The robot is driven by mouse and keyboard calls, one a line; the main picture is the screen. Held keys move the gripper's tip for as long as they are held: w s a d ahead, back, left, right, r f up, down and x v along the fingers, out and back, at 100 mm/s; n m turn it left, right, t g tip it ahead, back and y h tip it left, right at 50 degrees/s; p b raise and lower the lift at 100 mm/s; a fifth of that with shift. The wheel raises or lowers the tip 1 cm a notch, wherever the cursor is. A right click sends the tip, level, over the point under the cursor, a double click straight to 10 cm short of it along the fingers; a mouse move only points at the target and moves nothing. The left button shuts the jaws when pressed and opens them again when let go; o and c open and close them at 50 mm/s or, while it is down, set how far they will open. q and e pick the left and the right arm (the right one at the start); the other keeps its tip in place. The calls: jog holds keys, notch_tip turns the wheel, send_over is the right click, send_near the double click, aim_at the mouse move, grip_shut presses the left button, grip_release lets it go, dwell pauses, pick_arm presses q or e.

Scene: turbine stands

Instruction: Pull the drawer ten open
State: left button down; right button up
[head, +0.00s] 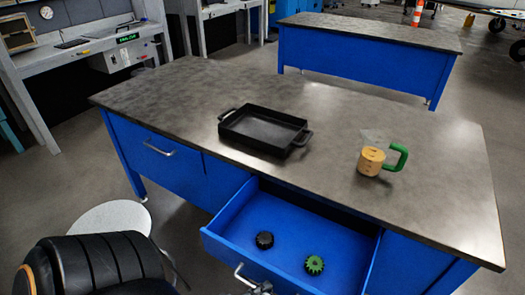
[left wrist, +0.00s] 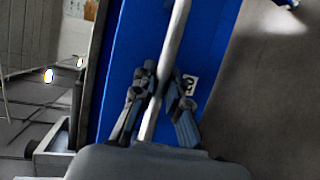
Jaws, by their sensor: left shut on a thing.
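The blue drawer (head: 222,246) under the grey-topped workbench is pulled out, with its inside showing in the head view. A black round part (head: 264,240) and a green gear (head: 314,265) lie apart on its floor. My left gripper (head: 258,288) is at the drawer's front, at the bottom edge of the head view and partly cut off. In the left wrist view its fingers (left wrist: 158,100) are shut around the silver bar handle (left wrist: 179,35) on the blue front. A small white label (left wrist: 189,85) is beside the handle, too small to read. My right gripper is not in view.
On the workbench top (head: 180,90) are a black two-handled tray (head: 262,148) and a yellow-and-clear cup-like object (head: 371,160) with a green handle. Another silver handle (head: 160,148) is on the closed front at left. A second blue bench (head: 365,70) stands behind.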

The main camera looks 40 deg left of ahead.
pick_arm(q)
jog(key=c, duration=1.3)
grip_release()
jog(key=shift+c, duration=0.2)
jog(key=shift+s, duration=0.15)
jog(key=v, duration=1.2)
